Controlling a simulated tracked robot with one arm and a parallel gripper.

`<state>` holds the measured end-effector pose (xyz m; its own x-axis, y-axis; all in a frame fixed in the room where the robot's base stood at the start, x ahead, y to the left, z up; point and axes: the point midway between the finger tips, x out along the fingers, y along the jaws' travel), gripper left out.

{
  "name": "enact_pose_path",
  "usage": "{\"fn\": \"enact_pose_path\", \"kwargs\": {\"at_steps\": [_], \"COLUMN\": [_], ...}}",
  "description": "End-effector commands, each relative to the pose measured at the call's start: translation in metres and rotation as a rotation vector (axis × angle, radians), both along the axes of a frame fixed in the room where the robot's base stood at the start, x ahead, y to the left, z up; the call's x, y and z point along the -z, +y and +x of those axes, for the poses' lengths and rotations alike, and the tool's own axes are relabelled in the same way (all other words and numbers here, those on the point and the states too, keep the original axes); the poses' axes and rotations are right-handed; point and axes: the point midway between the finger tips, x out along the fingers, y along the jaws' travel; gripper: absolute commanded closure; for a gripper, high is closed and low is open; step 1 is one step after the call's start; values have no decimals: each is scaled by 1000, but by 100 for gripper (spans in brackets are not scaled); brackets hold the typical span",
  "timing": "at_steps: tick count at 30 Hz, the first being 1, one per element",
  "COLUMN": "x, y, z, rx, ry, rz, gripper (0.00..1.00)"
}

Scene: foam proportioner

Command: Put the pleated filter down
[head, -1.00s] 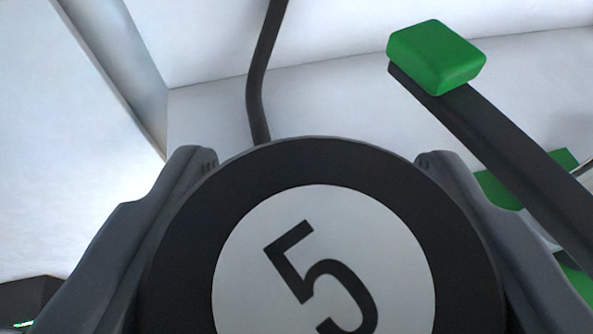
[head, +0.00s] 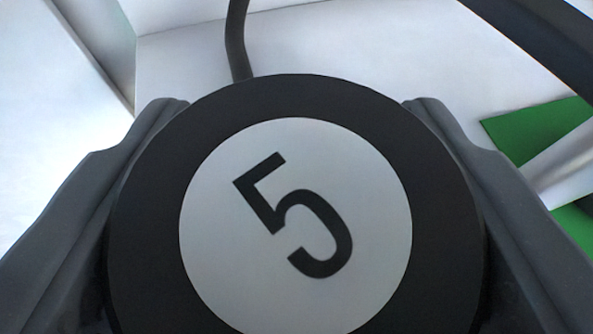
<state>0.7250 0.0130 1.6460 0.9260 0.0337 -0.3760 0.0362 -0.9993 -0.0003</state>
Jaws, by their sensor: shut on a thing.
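The held thing, which I take to be the pleated filter (head: 440,215), shows its round black end cap with a white disc marked "5". It fills the lower middle of the head view. My gripper (head: 295,110) is shut on it, with one grey finger along its left side and one along its right. The pleats and the far end are hidden behind the cap. I cannot tell whether it touches anything below.
A black pipe or cable (head: 237,45) rises behind the filter against white surfaces. A dark bar (head: 545,35) crosses the upper right corner. A green piece (head: 535,130) and a pale bar (head: 562,165) lie at the right. A white panel (head: 50,110) stands at the left.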

Motion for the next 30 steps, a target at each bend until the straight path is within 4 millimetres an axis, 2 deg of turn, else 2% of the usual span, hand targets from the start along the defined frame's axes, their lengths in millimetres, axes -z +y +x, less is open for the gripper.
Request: {"fn": "enact_pose_path", "kwargs": {"at_steps": [1,4,5,6,7,20,26,30], "x": [7,8,8,8,8,4,-5,-13], "y": [0,-1,-1,-1,-1,-2,-2,-4], "z": [1,2,2,2,2,-3,-22,-43], "rx": [0,1,1,1,1,2,3,3], "ry": [14,15,16,16,16,11,5,5], "rz": [-1,-1,-1,-1,-1,-1,0,0], "gripper": [74,74,40,29,24,24,24,24]}}
